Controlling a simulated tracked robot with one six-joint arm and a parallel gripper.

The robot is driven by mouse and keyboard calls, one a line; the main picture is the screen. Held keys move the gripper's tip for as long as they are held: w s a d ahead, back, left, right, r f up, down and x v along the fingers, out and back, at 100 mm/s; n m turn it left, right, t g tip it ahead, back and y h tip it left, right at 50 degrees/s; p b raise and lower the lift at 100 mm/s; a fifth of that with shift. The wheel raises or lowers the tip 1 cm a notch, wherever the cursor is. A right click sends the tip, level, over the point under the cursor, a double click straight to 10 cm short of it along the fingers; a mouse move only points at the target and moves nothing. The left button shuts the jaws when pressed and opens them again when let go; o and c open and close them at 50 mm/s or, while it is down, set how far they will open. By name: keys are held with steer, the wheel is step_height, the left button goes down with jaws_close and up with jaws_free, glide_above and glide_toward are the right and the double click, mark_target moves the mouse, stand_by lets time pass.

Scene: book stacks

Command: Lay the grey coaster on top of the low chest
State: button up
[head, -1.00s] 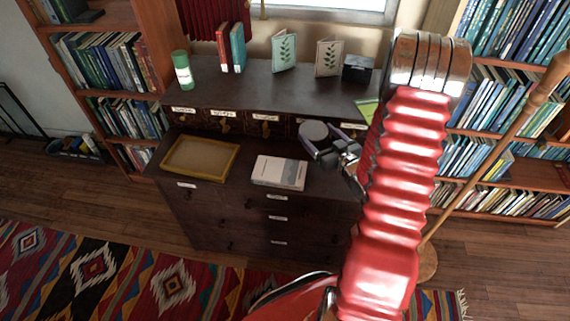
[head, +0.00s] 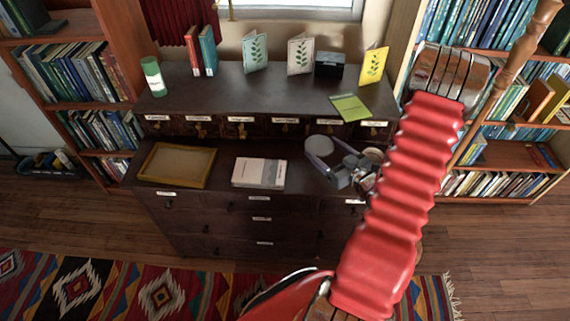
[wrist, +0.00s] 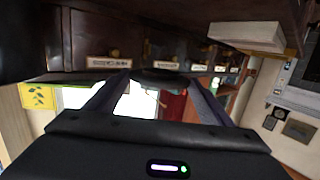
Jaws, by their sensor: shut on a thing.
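The grey coaster (head: 319,144) is a round flat disc in the head view. My gripper (head: 322,153) is shut on it, with its two grey fingers at the disc's sides. The low chest (head: 222,165) is dark wood with labelled drawers and a lower front top. The coaster shows over the right part of that chest; its height above the wood is hard to tell. In the wrist view my gripper (wrist: 160,95) shows both fingers, with a dark edge between them that seems to be the coaster (wrist: 160,77).
A yellow tray (head: 178,181) and a white stack of paper or books (head: 259,173) lie on the lower top. The raised back holds a green cylinder (head: 153,77), two books, cards, a black box (head: 329,66) and a green booklet (head: 350,108). Bookcases stand at both sides.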

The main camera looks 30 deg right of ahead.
mark_target(343, 196)
steer(key=shift+f, duration=2.8)
steer(key=shift+f, duration=2.05)
steer(key=o, duration=1)
steer(key=shift+f, duration=0.1)
steer(key=shift+o, duration=0.2)
steer(key=s, duration=0.4)
steer(key=s+r, duration=0.1)
steer(key=s, duration=0.3)
steer(key=s+r, duration=0.1)
steer(key=s, duration=0.3)
steer(key=shift+d, duration=0.1)
steer(key=shift+w, duration=0.1)
